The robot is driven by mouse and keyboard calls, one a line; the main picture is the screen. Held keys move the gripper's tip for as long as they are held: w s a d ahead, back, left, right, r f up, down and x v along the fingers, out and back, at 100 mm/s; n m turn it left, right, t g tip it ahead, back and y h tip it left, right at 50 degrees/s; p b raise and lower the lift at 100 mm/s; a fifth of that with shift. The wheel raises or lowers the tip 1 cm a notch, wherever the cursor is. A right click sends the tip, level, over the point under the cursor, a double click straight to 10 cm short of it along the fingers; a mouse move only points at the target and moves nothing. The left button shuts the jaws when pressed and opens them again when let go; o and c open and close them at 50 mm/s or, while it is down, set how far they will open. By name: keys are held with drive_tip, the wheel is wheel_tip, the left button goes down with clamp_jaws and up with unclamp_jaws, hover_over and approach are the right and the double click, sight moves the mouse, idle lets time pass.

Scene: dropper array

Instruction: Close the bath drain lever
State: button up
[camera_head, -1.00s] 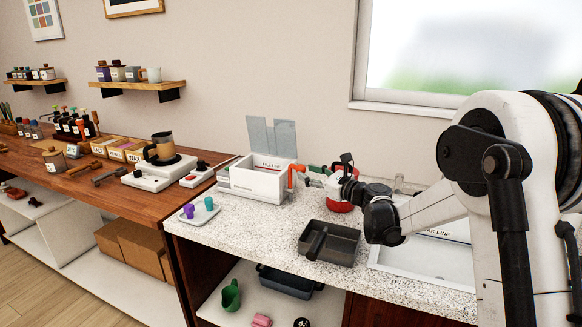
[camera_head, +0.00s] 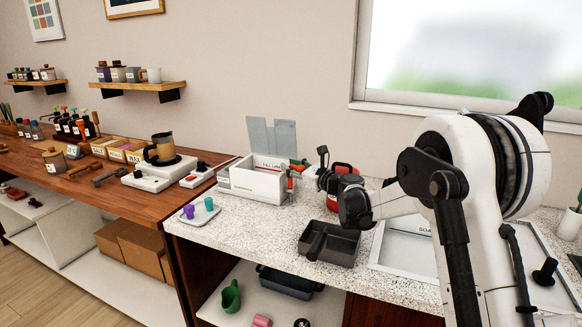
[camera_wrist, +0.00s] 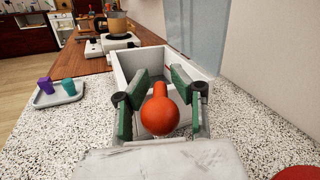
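The bath is a white open box (camera_head: 245,183) with a fill-line label on the counter, its grey lid (camera_head: 271,137) raised behind. An orange lever (camera_head: 290,183) with a round knob is at the box's right end. In the wrist view the lever (camera_wrist: 160,112) points toward the camera, in front of the white box (camera_wrist: 127,72). My gripper (camera_head: 299,169) is at the lever. In the wrist view my gripper's (camera_wrist: 160,110) green-padded fingers stand open on both sides of the knob, with gaps visible. Whether either finger touches the lever's stem is unclear.
A grey tray (camera_head: 342,233) with a dark handle lies in front of my arm. A red container (camera_head: 345,170) stands close behind my wrist.

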clamp_jaws()
drive_tip(key=shift+m, duration=0.3)
drive_tip(key=shift+m+t+h+b, duration=0.35)
drive_tip(key=shift+m+t+h, duration=0.15)
drive_tip(key=shift+t+h, duration=0.3)
drive_tip(key=shift+o, duration=1.7)
unclamp_jaws()
drive_tip(key=shift+d, duration=0.15)
